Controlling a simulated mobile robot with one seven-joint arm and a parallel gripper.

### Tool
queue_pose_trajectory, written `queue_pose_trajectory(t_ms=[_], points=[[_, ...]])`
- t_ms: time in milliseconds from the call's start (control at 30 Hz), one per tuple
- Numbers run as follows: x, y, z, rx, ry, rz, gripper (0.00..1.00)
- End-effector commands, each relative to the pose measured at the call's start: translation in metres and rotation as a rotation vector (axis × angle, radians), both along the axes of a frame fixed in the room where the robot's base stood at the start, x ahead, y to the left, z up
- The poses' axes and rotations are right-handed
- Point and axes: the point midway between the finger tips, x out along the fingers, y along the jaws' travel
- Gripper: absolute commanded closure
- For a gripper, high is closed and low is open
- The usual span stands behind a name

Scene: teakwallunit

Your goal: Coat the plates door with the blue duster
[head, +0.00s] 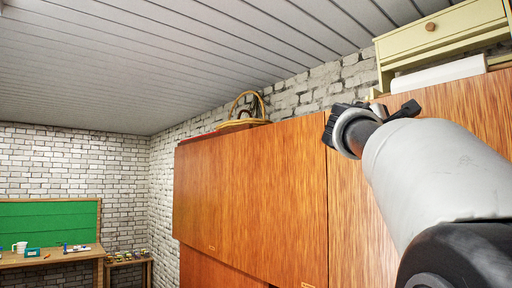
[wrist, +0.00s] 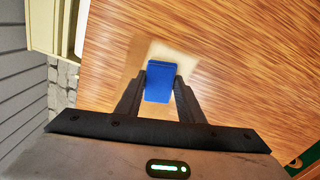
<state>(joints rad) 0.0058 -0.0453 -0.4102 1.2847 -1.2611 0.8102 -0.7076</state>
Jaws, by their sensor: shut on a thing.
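My gripper (wrist: 160,84) is shut on the blue duster (wrist: 158,77), seen between the two dark fingers in the wrist view. The duster is in front of a teak door face (wrist: 230,50); I cannot tell whether it touches. A pale, cream patch with a browner band shows on the wood around the duster. In the head view my gripper (head: 342,124) is at the upper part of the right teak door (head: 348,215), near its left edge; the duster is hidden there. The left teak door (head: 250,190) is closed. Small labels are unreadable, so I cannot tell which is the plates door.
A wicker basket (head: 243,118) stands on top of the wall unit. A cream drawer box (head: 430,38) and a white roll (head: 438,75) are at the top right. A workbench with a green board (head: 48,228) is far left. The ceiling is close above the unit.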

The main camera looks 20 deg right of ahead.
Motion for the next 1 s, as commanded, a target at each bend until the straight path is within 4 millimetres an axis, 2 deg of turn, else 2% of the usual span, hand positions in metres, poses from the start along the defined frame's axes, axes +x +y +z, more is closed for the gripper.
queue_pose_trajectory(t_ms=[100,333,600,1000], points=[[0.010,0.003,0.000,0.000,0.002,0.000,0.83],[0.017,0.006,0.000,0.000,0.000,0.000,0.83],[0.037,0.016,0.000,-0.001,0.002,0.001,0.83],[0.055,0.023,0.001,-0.001,0.002,0.001,0.83]])
